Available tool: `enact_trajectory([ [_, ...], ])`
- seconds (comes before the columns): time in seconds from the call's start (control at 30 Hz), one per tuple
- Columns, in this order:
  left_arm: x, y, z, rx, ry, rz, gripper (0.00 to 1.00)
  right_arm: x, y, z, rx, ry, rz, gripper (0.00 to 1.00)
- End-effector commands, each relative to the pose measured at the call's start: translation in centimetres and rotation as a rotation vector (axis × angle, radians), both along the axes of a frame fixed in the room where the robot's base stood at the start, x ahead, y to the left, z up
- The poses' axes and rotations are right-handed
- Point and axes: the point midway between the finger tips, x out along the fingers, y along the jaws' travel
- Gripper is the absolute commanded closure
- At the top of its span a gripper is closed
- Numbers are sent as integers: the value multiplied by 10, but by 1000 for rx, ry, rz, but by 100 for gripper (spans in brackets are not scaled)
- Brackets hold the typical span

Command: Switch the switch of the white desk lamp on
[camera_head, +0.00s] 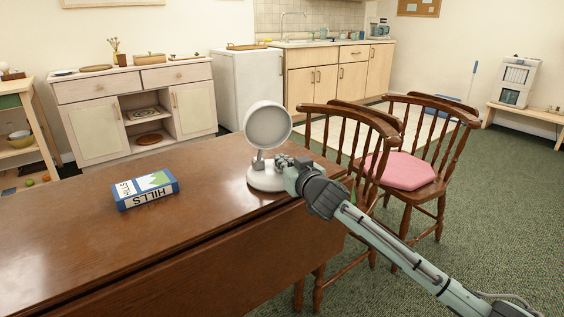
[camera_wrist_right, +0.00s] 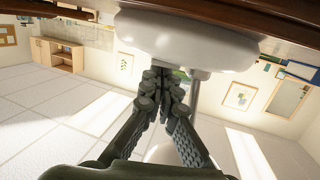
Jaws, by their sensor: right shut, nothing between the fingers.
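The white desk lamp (camera_head: 268,124) stands upright near the right end of the wooden table, with its round head on a short stem above a round base. My right gripper (camera_head: 283,160) reaches in from the right, just above the base and beside the stem. In the right wrist view, which is upside down, the white lamp base (camera_wrist_right: 185,38) fills the top middle. There my right gripper (camera_wrist_right: 163,80) is shut and empty, its fingertips at or very near the base. I cannot tell whether they touch it. The switch is not clearly visible. My left gripper is out of view.
The wooden table (camera_head: 85,225) also bears a blue book (camera_head: 146,190), left of the lamp. Two wooden chairs (camera_head: 440,113) stand at the table's right, one with a pink cushion (camera_head: 402,171). The tabletop between book and lamp is clear.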

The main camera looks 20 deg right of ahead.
Motion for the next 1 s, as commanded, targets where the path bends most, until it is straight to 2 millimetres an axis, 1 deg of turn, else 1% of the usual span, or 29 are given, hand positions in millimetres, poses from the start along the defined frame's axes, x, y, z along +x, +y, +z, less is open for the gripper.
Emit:
enact_trajectory([
  [0.23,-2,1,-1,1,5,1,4,0,0,0,1,1,0,100],
  [0.33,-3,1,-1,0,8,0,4,2,2,-5,7,5,-1,100],
  [0.37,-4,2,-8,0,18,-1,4,2,1,-5,8,4,-1,100],
  [0.4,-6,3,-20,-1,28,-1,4,3,1,-6,4,1,0,100],
  [0.67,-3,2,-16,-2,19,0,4,0,0,-6,1,1,0,100],
  [0.77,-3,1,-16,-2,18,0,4,-10,-1,-5,1,1,0,100],
  [0.87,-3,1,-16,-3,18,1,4,-29,-2,-4,0,1,1,100],
  [1.0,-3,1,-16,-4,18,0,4,-60,-5,0,-1,2,1,100],
])
